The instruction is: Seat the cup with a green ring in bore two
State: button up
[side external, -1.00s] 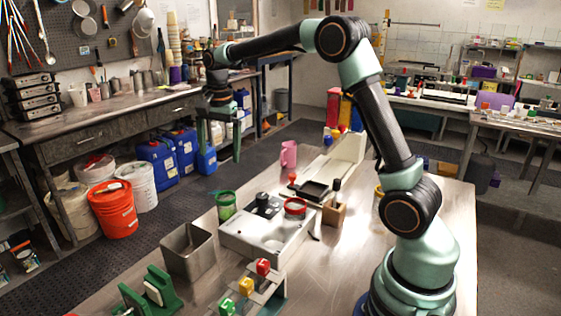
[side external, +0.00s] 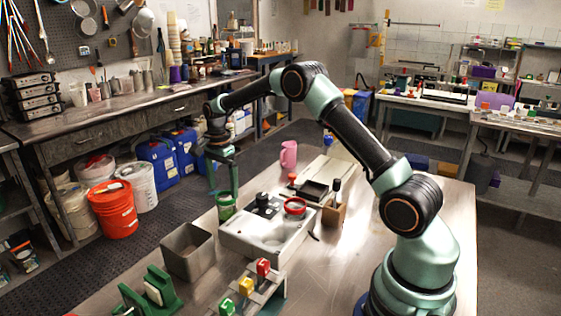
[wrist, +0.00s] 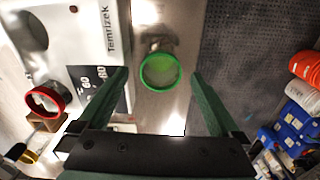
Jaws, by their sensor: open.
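The cup with a green ring (side external: 226,212) stands upright on the metal bench, to the left of the pale block (side external: 262,240). In the wrist view its bright green rim (wrist: 160,88) lies between the two finger ends, and I look down into it. My gripper (side external: 224,192) is open and points down, its fingertips close to the rim; I cannot tell whether they touch it. The pale block (wrist: 75,40) shows at left in the wrist view, with a round recess. Which recess is bore two, I cannot tell. A red-ringed cup (side external: 295,207) is at the block's right side.
A square metal bin (side external: 187,252) stands in front of the green-ringed cup. A dark knob (side external: 263,200) rises from the block near the cup. A pink mug (side external: 288,155) stands behind. A wooden holder (side external: 334,213) is right of the block. Coloured cubes (side external: 246,285) sit in front.

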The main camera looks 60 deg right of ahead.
aim_at(226, 196)
jog(key=f, duration=0.3)
jog(key=d+f, duration=0.1)
jog(key=f, duration=0.1)
jog(key=c, duration=1.4)
jog(key=shift+c, duration=0.9)
jog(key=shift+r, duration=0.2)
